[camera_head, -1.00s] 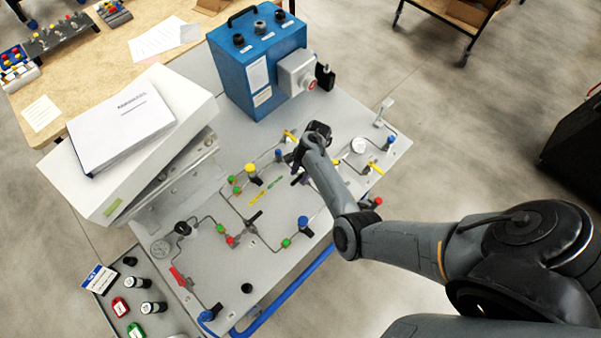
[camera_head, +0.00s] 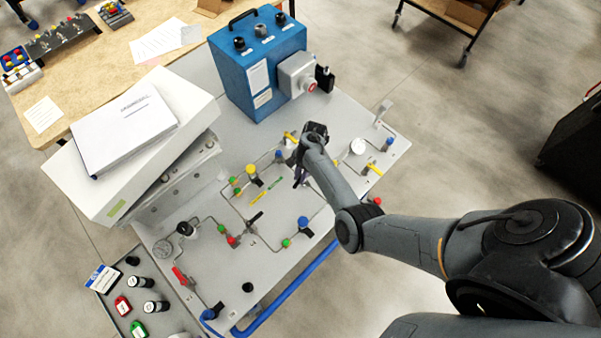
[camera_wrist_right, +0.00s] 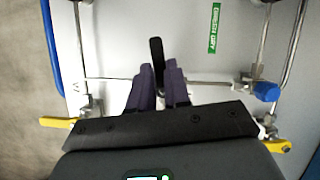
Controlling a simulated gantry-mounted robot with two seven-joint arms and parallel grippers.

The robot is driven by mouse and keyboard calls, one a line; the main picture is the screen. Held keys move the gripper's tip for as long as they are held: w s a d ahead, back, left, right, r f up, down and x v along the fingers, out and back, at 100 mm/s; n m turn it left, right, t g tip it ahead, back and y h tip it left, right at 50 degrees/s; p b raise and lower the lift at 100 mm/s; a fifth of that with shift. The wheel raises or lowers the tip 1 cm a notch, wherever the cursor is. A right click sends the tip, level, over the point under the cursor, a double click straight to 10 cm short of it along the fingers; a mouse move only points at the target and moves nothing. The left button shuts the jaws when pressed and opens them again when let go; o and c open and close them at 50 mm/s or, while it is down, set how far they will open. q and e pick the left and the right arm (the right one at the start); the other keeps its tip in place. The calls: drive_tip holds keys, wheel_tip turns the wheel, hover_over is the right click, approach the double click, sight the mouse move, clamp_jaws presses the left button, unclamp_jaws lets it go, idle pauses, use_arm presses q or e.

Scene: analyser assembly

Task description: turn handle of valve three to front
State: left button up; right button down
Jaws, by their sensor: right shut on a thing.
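My right gripper (camera_head: 301,174) reaches down over the right half of the grey panel (camera_head: 343,108). In the right wrist view its two purple-grey fingers (camera_wrist_right: 158,82) are shut on a black valve handle (camera_wrist_right: 156,50). The handle's free end sticks out past the fingertips, about in line with them. The valve body is hidden behind the fingers and the gripper body. No number is readable on this valve, so I cannot confirm that it is valve three. My left gripper is not in view.
A blue box (camera_head: 258,62) stands behind the gripper. Yellow-handled valves (camera_head: 374,168) and a blue-capped valve (camera_head: 303,223) are nearby, joined by thin pipes. A tilted white case with a binder (camera_head: 125,128) is on the left. Open floor lies to the right.

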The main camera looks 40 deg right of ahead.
drive_tip(key=n, duration=0.1)
drive_tip(key=n+g+p, duration=0.1)
drive_tip(key=shift+s+d+r+n+h, duration=0.1)
drive_tip(key=shift+s+r+n+h, duration=0.1)
drive_tip(key=shift+n+h, duration=0.15)
drive_tip(key=n+p, duration=0.1)
drive_tip(key=n, duration=0.1)
drive_tip(key=n+g, duration=0.1)
drive_tip(key=shift+s+d+f+n+h+p, duration=0.15)
drive_tip(key=shift+n+h+p, duration=0.1)
drive_tip(key=shift+n+p, duration=0.15)
drive_tip(key=n, duration=0.1)
drive_tip(key=n+g+h, duration=0.1)
drive_tip(key=n, duration=0.1)
drive_tip(key=n+p, duration=0.1)
drive_tip(key=shift+s+d+n+h, duration=0.15)
drive_tip(key=shift+d+n+h, duration=0.1)
drive_tip(key=shift+h, duration=0.05)
drive_tip(key=n, duration=0.1)
drive_tip(key=n+h, duration=0.1)
drive_tip(key=n, duration=0.2)
drive_tip(key=shift+d+n+g+h+p, duration=0.25)
drive_tip(key=shift+n+g+h+p, duration=0.05)
drive_tip(key=shift+h+p, duration=0.1)
drive_tip(key=c, duration=1.1)
unclamp_jaws()
drive_tip(key=p+v, duration=0.1)
drive_tip(key=v, duration=0.9)
drive_tip(key=shift+r+p, duration=0.3)
